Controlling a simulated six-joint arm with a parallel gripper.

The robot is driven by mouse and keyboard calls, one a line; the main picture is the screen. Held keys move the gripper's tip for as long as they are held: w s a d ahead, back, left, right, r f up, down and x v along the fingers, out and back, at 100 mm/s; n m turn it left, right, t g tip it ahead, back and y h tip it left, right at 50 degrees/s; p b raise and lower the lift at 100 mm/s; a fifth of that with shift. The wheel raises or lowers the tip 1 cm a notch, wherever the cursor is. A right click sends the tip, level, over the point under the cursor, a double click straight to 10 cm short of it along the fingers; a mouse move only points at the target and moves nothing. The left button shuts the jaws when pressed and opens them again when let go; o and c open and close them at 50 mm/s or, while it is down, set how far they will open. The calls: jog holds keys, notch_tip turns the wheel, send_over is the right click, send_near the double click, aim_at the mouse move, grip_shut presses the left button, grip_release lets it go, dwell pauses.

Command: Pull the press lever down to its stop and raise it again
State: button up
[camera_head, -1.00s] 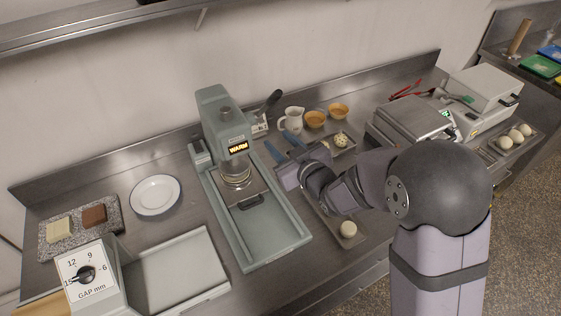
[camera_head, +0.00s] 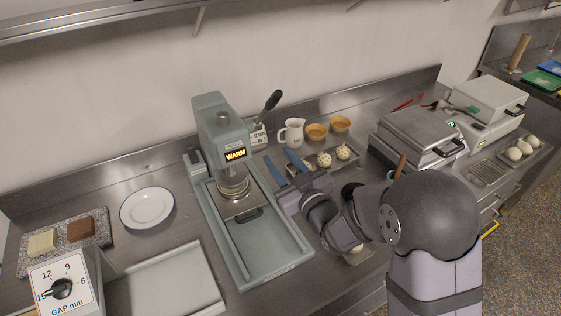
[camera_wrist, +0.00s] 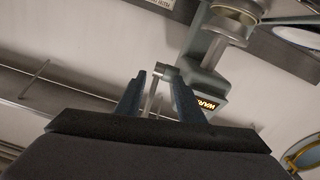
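The grey-green press (camera_head: 232,130) stands left of my gripper, with a lit WARM display. Its lever (camera_head: 271,102) is a dark handle on a light rod at the press's right side, raised and slanting up to the right. My gripper (camera_head: 282,166) is open and empty, its two blue fingers apart, right of the press and below the lever in the head view; they do not touch the lever. In the wrist view my open gripper (camera_wrist: 158,80) shows the press head (camera_wrist: 205,90) beyond its fingers, upside down.
A jug (camera_head: 292,132), two orange bowls (camera_head: 316,132) and speckled balls (camera_head: 324,159) stand right of the lever. A hinged metal appliance (camera_head: 420,130) is further right. A plate (camera_head: 147,208) and the gap dial box (camera_head: 62,287) lie left. A shelf runs above.

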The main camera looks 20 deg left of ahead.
jog(key=c, duration=0.4)
jog(key=w+d, duration=0.1)
jog(key=d, duration=0.2)
jog(key=w+d+m+t+h+b, duration=0.1)
jog(key=w+d, duration=0.1)
jog(key=w+d+m+t+h, duration=0.1)
jog(key=w+d, duration=0.1)
jog(key=d, duration=0.1)
jog(key=shift+d+r, duration=0.1)
jog(key=shift+d, duration=0.25)
grip_shut()
jog(key=w+d+m+t+h+b, duration=0.1)
jog(key=d+h+b, duration=0.1)
jog(key=d, duration=0.8)
jog(key=s+a+r+n+g+y, duration=0.1)
jog(key=s+r+n+y, duration=0.4)
jog(key=n, duration=0.6)
jog(key=s+a+r+n+g+y, duration=0.2)
jog(key=s+a+r+n+y, duration=0.2)
jog(key=s+n, duration=0.5)
jog(key=n+y, duration=0.2)
jog(key=shift+s+a+r+n, duration=0.15)
jog(key=shift+s+r+n, duration=0.15)
jog(key=shift+r+n, duration=0.1)
